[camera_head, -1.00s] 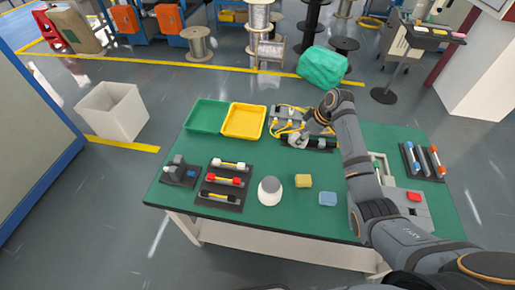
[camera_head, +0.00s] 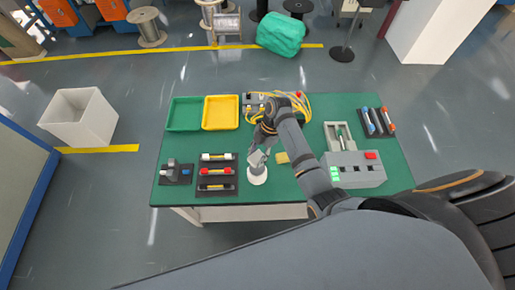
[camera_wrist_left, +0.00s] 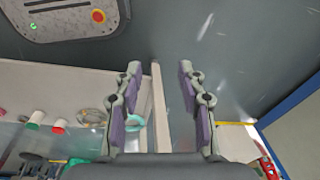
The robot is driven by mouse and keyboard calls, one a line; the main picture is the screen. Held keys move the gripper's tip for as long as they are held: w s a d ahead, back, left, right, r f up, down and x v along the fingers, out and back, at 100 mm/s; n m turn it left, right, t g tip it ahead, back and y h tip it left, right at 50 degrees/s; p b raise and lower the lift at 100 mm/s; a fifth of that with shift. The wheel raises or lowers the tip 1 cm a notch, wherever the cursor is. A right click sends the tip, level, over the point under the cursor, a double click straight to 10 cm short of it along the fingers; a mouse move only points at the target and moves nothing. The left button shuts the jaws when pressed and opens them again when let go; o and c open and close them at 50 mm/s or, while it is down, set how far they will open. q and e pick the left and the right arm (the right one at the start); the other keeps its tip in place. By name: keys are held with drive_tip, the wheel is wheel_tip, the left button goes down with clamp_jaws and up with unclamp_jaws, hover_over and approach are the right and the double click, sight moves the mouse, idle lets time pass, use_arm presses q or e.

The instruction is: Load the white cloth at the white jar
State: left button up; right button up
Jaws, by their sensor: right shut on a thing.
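The white jar (camera_head: 257,177) stands on the green table near its front edge. My right gripper (camera_head: 258,154) is directly above the jar, pointing down. It is shut on a small pale piece (camera_head: 257,159), which looks like the white cloth. The piece is at or just over the jar's top; I cannot tell whether it touches, and the jar's top is partly covered. My left gripper (camera_wrist_left: 159,68) shows only in the left wrist view. Its fingers are apart with nothing between them.
A yellow sponge (camera_head: 283,158) lies right of the jar. A black rack (camera_head: 216,186) with several cylinders stands to its left. Green (camera_head: 185,114) and yellow (camera_head: 221,112) trays are at the back left. A grey box (camera_head: 360,176) stands at the right.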

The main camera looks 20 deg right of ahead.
sight(256, 169)
drive_tip(key=shift+d+f+b, duration=0.2)
drive_tip(key=shift+f+b, duration=0.1)
drive_tip(key=shift+f, duration=0.05)
wheel_tip(256, 169, down, 5)
drive_tip(key=b, duration=0.5)
drive_tip(key=shift+b, duration=0.35)
drive_tip(key=shift+f+b, duration=0.3)
drive_tip(key=shift+b, duration=0.1)
use_arm(q)
wheel_tip(256, 169, down, 7)
drive_tip(key=s, duration=0.1)
drive_tip(key=shift+s+d+f, duration=0.15)
drive_tip(key=shift+s+d, duration=0.05)
drive_tip(key=shift+d, duration=0.25)
use_arm(e)
drive_tip(key=shift+a+r, duration=0.1)
use_arm(q)
drive_tip(key=shift+w+f, duration=0.1)
drive_tip(key=shift+f, duration=0.1)
use_arm(e)
drive_tip(key=shift+f, duration=0.5)
use_arm(q)
drive_tip(key=shift+r, duration=0.25)
use_arm(e)
drive_tip(key=shift+f, duration=0.1)
wheel_tip(256, 169, up, 7)
drive_tip(key=p, duration=0.8)
use_arm(q)
wheel_tip(256, 169, up, 8)
drive_tip(key=shift+f, duration=0.15)
